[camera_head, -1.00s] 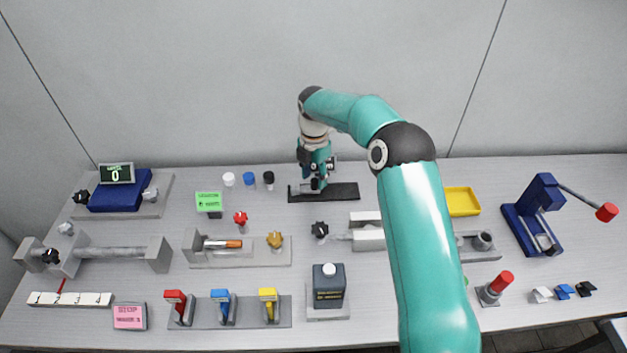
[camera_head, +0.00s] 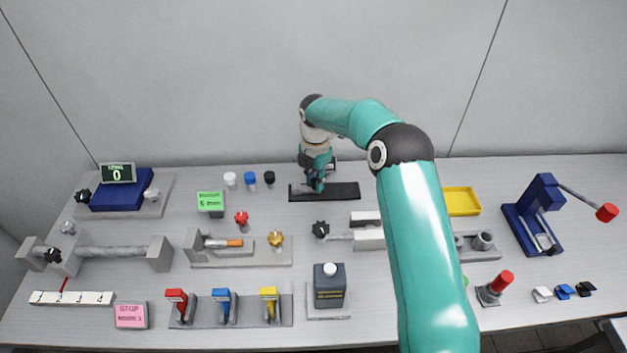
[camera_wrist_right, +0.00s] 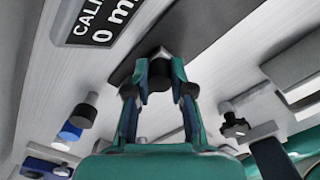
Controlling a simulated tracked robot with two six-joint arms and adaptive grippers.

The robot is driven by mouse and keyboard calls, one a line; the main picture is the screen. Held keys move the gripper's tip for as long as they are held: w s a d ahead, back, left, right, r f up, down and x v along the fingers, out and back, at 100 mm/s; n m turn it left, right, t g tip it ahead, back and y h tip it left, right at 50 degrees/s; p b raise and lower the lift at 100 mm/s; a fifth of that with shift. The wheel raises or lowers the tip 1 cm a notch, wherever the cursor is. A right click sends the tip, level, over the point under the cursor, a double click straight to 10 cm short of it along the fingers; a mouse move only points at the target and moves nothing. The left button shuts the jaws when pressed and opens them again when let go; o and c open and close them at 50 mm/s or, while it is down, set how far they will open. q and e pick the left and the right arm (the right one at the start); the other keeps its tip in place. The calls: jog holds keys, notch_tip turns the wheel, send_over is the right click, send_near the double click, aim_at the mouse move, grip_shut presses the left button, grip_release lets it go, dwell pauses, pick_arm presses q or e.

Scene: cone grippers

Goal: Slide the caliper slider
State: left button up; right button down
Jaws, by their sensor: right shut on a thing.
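The caliper lies on a dark mat (camera_head: 345,191) at the back of the bench in the head view, mostly covered by my right gripper. My right gripper (camera_head: 316,187) points down over the left part of the mat. In the right wrist view my gripper (camera_wrist_right: 160,88) has its two fingers around a dark round knob, the caliper slider (camera_wrist_right: 159,75), and is shut on it. A black display (camera_wrist_right: 98,20) reading "CALI" and "0 m", cut off, stands beside the mat. My left gripper is not in view.
White, blue and black caps (camera_head: 250,179) stand left of the mat. A green-screened box (camera_head: 210,202) is further left. A grey vise-like fixture (camera_head: 368,238) with a black knob (camera_head: 321,229) lies in front. A yellow tray (camera_head: 462,202) is to the right, beyond my arm.

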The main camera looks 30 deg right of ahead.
jog(key=shift+w+r, duration=0.1)
jog(key=shift+w, duration=0.05)
jog(key=s+d, duration=0.2)
jog(key=d, duration=0.2)
jog(key=shift+s+d+b, duration=0.3)
jog(key=shift+s+d, duration=0.1)
jog(key=c, duration=1)
grip_release()
notch_tip(320, 180, up, 12)
